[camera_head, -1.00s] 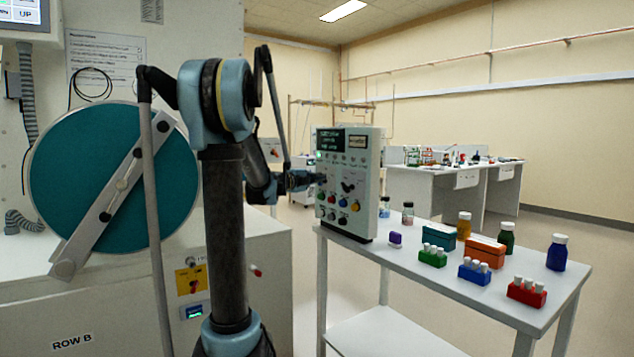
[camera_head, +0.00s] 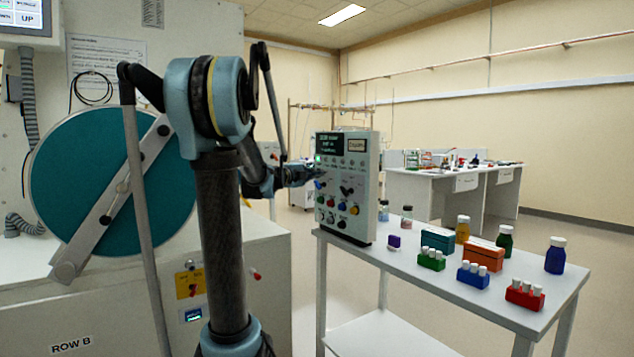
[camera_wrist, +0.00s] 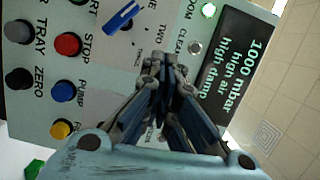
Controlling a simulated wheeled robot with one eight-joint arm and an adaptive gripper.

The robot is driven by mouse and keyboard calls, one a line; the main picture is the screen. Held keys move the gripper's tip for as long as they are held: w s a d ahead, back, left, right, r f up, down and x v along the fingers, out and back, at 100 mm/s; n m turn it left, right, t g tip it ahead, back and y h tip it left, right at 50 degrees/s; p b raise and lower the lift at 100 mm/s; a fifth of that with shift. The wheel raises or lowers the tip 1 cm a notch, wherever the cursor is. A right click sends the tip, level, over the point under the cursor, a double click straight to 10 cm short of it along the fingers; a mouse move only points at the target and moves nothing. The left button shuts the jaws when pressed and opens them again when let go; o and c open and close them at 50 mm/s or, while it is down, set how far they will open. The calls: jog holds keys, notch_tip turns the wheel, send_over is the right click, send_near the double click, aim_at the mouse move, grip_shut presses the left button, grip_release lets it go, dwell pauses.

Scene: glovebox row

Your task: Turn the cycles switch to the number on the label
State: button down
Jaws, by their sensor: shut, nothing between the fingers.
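The control box (camera_head: 366,215) stands upright on the left end of the white table. Its small pale label (camera_head: 356,146) at the upper right is too small to read. In the wrist view a blue pointer switch (camera_wrist: 122,17) shows on the panel, tilted, with number words around it partly hidden by my fingers; its CYCLES name is not readable. The blue switch also shows in the head view (camera_head: 319,185). My gripper (camera_wrist: 168,68) is shut and empty in front of the panel, beside the blue switch and apart from it. In the head view my gripper (camera_head: 312,173) is at the panel's left edge.
The panel has a dark display (camera_wrist: 238,72) reading 1000 mbar, high air, high damp, and several coloured buttons, including a red STOP button (camera_wrist: 68,44). Bottles and coloured racks, such as a green rack (camera_head: 431,260), stand to the right of the box.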

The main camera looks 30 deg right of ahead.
jog(key=w+r+v, duration=0.1)
jog(key=v, duration=0.7)
jog(key=n+g+y, duration=0.2)
jog(key=n, duration=0.7)
send_over(318, 185)
jog(key=s+a, duration=0.2)
jog(key=s, duration=0.3)
jog(key=f, duration=0.1)
jog(key=shift+w+d+f, duration=0.15)
jog(key=shift+w+f, duration=0.2)
jog(key=shift+f, duration=0.2)
jog(key=shift+w+d+f, duration=0.1)
jog(key=shift+w+f, duration=0.25)
jog(key=shift+f, duration=0.2)
jog(key=shift+w+f, duration=0.5)
jog(key=shift+f, duration=0.3)
jog(key=shift+s+d, duration=0.1)
jog(key=shift+d, duration=0.05)
jog(key=shift+f, duration=0.1)
